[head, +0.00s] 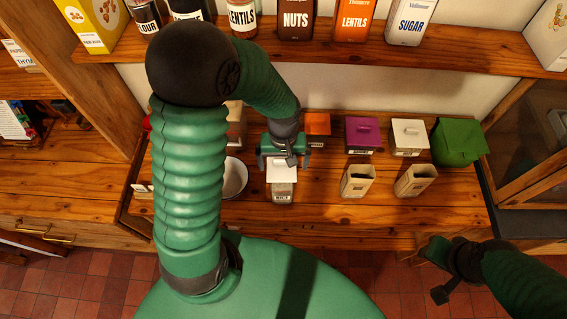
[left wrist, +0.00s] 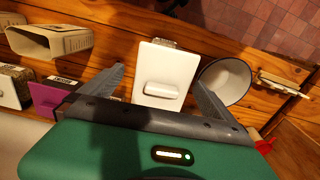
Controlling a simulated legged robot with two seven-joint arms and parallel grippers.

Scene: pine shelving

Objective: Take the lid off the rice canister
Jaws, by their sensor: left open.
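A canister with a flat white lid (head: 282,170) stands on the counter just in front of my left gripper (head: 284,153). Its small front label is too small to read, so I cannot tell for sure that it is the rice canister. In the left wrist view the white lid (left wrist: 155,65) with its raised bar handle (left wrist: 163,90) lies between the spread fingers of my left gripper (left wrist: 160,76). The lid is seated on the canister and the fingers are open, with nothing held. My right gripper (head: 446,268) is at the lower right, away from the canisters; its jaw state is unclear.
A white bowl (head: 236,178) is close on the left. Two open, lidless boxes, a near one (head: 357,182) and a farther one (head: 415,181), stand right. Orange (head: 317,124), purple (head: 362,134), white-lidded (head: 408,137) and green (head: 458,143) containers line the back. A shelf (head: 350,52) runs above.

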